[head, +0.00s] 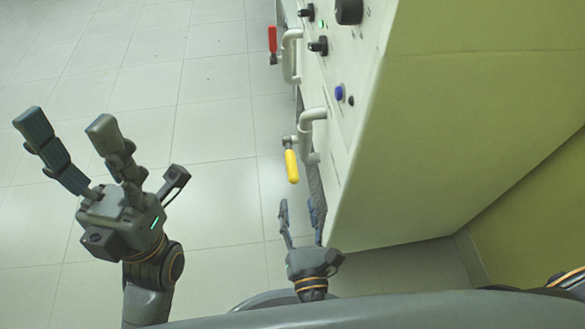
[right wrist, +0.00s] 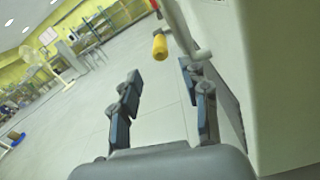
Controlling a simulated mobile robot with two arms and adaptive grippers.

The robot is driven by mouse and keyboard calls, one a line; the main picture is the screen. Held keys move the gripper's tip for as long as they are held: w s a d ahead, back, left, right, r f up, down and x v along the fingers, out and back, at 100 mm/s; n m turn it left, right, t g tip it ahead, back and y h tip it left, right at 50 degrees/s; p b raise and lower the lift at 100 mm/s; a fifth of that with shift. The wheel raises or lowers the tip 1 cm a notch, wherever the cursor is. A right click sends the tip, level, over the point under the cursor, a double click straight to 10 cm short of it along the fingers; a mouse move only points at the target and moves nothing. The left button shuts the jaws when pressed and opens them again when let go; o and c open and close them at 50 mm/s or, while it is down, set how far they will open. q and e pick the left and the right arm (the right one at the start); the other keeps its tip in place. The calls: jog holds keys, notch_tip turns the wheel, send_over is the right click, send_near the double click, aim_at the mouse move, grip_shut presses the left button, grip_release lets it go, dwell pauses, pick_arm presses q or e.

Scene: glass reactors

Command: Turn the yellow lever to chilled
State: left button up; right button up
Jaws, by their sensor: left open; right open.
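The yellow lever (head: 291,167) is on a valve at the end of a pale pipe on the side of the white cabinet. In the head view its handle points down in the picture. My right gripper (head: 301,205) is open and empty, just below the lever's handle in the picture and apart from it. In the right wrist view the yellow lever (right wrist: 160,46) shows beyond and between the open fingers (right wrist: 160,82). My left gripper (head: 68,118) is open and empty over the floor, well to the left of the cabinet.
The white cabinet (head: 350,130) carries black knobs (head: 349,10) and a blue button (head: 339,92). A red lever (head: 272,39) sits on another pipe further up. The tiled floor (head: 215,130) left of the cabinet is clear. In the right wrist view shelves (right wrist: 95,40) stand far off.

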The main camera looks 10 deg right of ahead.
aim_at(292, 167)
jog(key=w+b, duration=0.1)
jog(key=w, duration=0.9)
jog(key=shift+f+b, duration=0.1)
jog(key=shift+b, duration=0.3)
jog(key=shift+w, duration=0.75)
jog(key=shift+c, duration=0.4)
grip_shut()
